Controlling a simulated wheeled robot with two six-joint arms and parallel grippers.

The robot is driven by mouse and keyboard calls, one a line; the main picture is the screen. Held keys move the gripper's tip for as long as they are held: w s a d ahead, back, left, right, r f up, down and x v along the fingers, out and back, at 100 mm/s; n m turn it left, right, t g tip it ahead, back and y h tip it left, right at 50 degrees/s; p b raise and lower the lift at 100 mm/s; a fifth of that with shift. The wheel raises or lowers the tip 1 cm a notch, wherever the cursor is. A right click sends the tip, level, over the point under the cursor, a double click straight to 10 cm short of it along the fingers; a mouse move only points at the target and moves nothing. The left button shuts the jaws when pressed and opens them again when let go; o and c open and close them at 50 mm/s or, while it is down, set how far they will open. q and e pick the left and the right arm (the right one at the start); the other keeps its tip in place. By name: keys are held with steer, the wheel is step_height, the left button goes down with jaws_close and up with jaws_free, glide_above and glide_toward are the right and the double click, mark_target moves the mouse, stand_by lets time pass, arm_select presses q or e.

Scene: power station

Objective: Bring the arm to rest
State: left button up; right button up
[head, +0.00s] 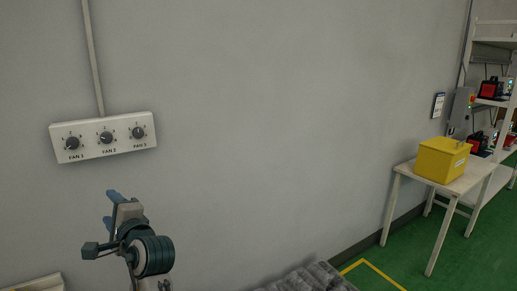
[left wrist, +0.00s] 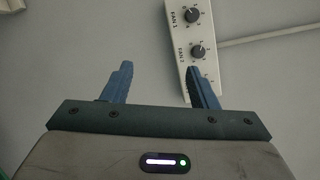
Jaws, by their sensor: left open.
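My left gripper (head: 111,208) is raised in front of the grey wall, below the fan switch panel in the head view. Its two blue fingers are spread apart with nothing between them, which also shows in the left wrist view (left wrist: 161,85). The white fan panel (head: 103,138) is on the wall with three dark knobs, labelled FAN 1, FAN 2 and FAN 3. In the left wrist view part of the panel (left wrist: 186,30) shows beyond the fingers, and the right finger overlaps its lower end. My right gripper is not in view.
A white table (head: 402,170) with a yellow box (head: 441,160) stands at the right. Behind it is a white shelf (head: 494,30) with red and black devices. A grey ribbed object (head: 308,279) is at the bottom middle. The wall between panel and table is clear.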

arm_select(q)
steer(key=s+f+n+g+h, duration=0.15)
steer(key=s+f, duration=0.25)
steer(key=f, duration=0.4)
steer(key=s+d+f+n+g+h, duration=0.1)
steer(key=s+f+n+h, duration=0.15)
steer(key=s+f, duration=0.4)
steer(key=s+f+n+g+h, duration=0.1)
steer(key=s+f+h, duration=0.2)
steer(key=f, duration=0.6)
steer(key=s+d+f+n+g+h, duration=0.3)
steer(key=s+f, duration=0.3)
steer(key=s, duration=0.5)
steer(key=s+d+f+n+g+h, duration=0.25)
steer(key=s+f, duration=0.35)
steer(key=s, duration=0.5)
step_height(320, 180, down, 30)
steer(key=a+g, duration=0.1)
steer(key=a, duration=0.1)
steer(key=s+a+f+n+g, duration=0.1)
steer(key=s+f, duration=1.7)
steer(key=f, duration=0.1)
steer(key=shift+s+a+f, duration=0.15)
steer(key=shift+s, duration=0.2)
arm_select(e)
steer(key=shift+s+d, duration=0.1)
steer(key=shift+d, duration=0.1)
